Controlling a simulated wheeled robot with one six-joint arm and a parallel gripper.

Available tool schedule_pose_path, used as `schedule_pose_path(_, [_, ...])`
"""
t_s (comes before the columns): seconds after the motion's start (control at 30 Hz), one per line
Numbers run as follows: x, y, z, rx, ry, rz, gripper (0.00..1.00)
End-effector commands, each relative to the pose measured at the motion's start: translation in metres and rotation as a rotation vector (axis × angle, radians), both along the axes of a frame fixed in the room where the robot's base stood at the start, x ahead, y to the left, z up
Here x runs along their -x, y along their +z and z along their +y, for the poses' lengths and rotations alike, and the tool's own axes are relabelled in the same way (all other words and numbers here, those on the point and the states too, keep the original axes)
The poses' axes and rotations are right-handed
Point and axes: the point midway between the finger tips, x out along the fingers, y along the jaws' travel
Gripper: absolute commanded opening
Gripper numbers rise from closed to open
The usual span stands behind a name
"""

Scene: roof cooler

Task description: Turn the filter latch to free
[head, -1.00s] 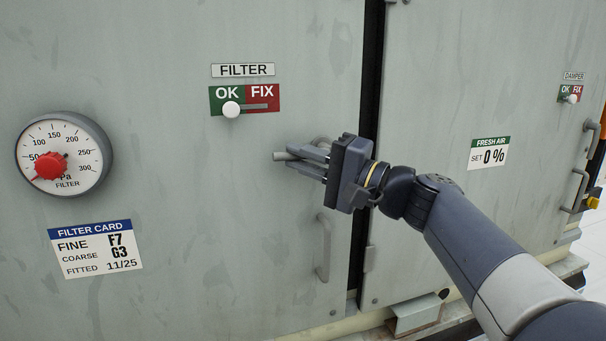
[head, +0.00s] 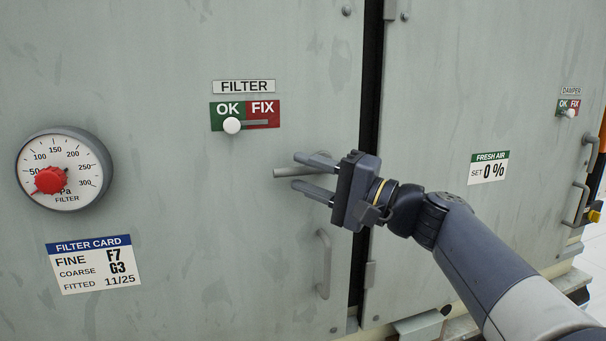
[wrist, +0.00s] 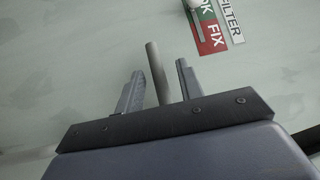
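The filter latch (head: 288,172) is a grey bar handle on the left door, lying about level with its free end to the left. Its pivot is partly hidden behind my gripper. My gripper (head: 298,171) is open, with one finger above the bar and one below. In the wrist view the latch bar (wrist: 156,70) stands between the two spread fingers of my gripper (wrist: 160,68), with a gap on each side.
A FILTER slider (head: 232,126) sits at the OK end above the latch. A round pressure gauge (head: 85,165) is at left, above a filter card (head: 95,265). A door pull handle (head: 325,265) stands just below my gripper.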

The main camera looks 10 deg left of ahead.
Motion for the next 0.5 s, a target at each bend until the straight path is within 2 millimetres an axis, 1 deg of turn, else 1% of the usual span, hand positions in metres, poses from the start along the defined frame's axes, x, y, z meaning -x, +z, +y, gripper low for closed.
schedule_pose_path(0.03, [0.002, -0.003, -0.009, 0.001, -0.003, 0.000, 0.36])
schedule_pose_path(0.3, [0.015, -0.011, -0.058, 0.000, -0.005, 0.000, 0.36])
schedule_pose_path(0.5, [0.023, -0.015, -0.082, -0.001, -0.003, -0.001, 0.36])
